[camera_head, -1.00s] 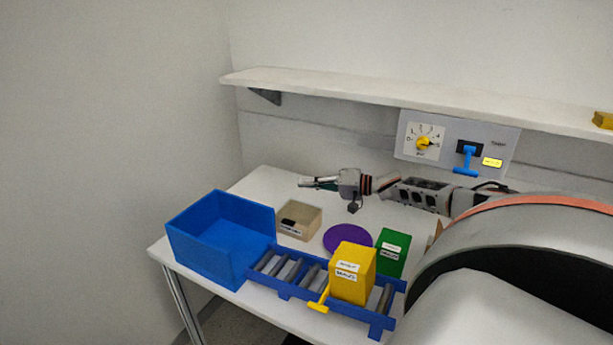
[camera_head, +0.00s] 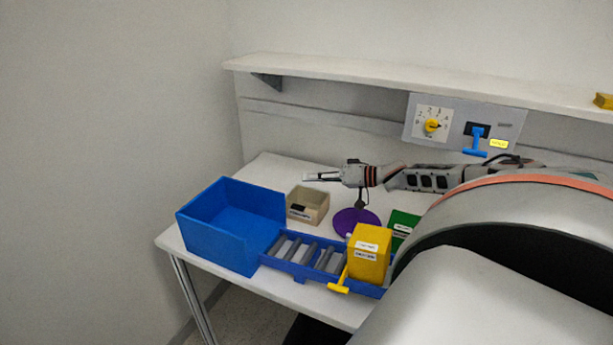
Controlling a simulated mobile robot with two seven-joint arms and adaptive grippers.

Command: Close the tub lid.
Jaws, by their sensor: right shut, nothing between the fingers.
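A small beige tub (camera_head: 317,213) with a dark mark and a white label on its front stands on the table, right of the large blue bin. Its top looks open. I cannot make out a separate lid. My right gripper (camera_head: 306,177) comes in from the right, just behind and above the tub. Its fingers point left, and it is shut and empty. It looks apart from the tub. My left gripper is not in view.
A blue bin (camera_head: 215,245) stands left. A blue roller rack (camera_head: 300,269) with a yellow box (camera_head: 369,255) runs along the front. A purple disc (camera_head: 350,224) and a green box (camera_head: 401,222) lie behind it. A shelf (camera_head: 400,88) and switch panel (camera_head: 455,127) are at the back.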

